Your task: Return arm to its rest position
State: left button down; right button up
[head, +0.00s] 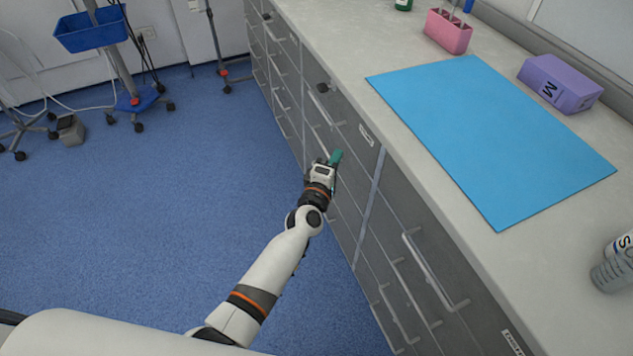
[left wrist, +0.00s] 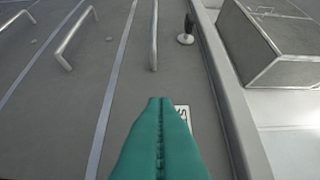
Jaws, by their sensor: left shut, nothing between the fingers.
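My left gripper (head: 335,158) reaches out in front of the grey drawer fronts, below the edge of the counter. Its green fingers are shut together with nothing between them. In the left wrist view the closed green fingers (left wrist: 160,125) point along the drawer fronts, beside a white label (left wrist: 184,115). I cannot tell whether they touch the drawer front. My left arm (head: 275,262) is stretched forward from the bottom left. My right gripper is not in view.
Drawer handles (head: 428,268) stick out along the grey cabinet. The counter (head: 440,205) carries a blue mat (head: 490,135), a purple box (head: 560,84), a pink holder (head: 448,32) and a bottle (head: 613,270). The blue floor (head: 150,220) left of my arm is clear. A wheeled stand (head: 130,95) is farther back.

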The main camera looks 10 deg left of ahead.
pick_arm(q)
jog(key=s+a, duration=0.1)
jog(key=s, duration=0.6)
jog(key=shift+f, duration=0.15)
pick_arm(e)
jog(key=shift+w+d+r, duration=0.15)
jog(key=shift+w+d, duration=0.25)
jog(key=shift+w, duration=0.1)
